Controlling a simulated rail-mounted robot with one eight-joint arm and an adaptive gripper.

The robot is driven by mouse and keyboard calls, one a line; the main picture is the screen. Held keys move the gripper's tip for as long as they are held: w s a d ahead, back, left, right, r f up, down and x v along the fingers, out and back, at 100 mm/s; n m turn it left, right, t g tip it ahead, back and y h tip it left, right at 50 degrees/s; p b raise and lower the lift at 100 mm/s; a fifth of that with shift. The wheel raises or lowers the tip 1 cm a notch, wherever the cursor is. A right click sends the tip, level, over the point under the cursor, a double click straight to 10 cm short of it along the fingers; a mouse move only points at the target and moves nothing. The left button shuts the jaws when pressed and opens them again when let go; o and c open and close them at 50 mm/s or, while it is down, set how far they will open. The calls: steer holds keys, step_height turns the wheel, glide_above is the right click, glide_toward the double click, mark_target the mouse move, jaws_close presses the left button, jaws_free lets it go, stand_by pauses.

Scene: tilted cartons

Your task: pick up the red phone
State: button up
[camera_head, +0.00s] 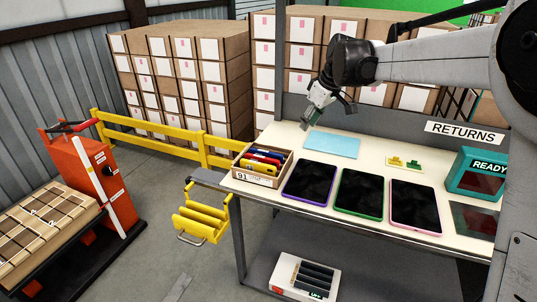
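A small cardboard carton (257,179) marked 91 stands at the table's left end. Several slim phones lie tilted in it, with red, blue and yellow edges showing. The red phone (271,153) shows only as a narrow strip among the others; most of it is hidden. My gripper (328,116) hangs above the back of the table, to the right of the carton and higher than it. Its fingers look spread apart with nothing between them.
A light blue mat (332,145) lies below my gripper. Purple, green and pink-framed tablets (359,193) fill the front of the table (289,137). Small yellow and green pieces (404,163) and a teal READY box (475,172) are at the right. A yellow tray (203,219) hangs left.

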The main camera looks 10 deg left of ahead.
steer(key=w+a+f+n+g+p, duration=0.2)
steer(key=w+a+f+n, duration=0.2)
steer(key=w+a+f, duration=0.6)
glide_toward(262, 157)
steer(key=shift+y, duration=0.4)
step_height(262, 157, down, 5)
steer(key=shift+w+r, duration=0.15)
steer(key=x, duration=0.4)
steer(key=shift+a, duration=0.45)
steer(key=shift+w+a+f, duration=0.1)
steer(key=shift+a+f, duration=0.1)
steer(key=shift+f, duration=0.2)
jaws_close()
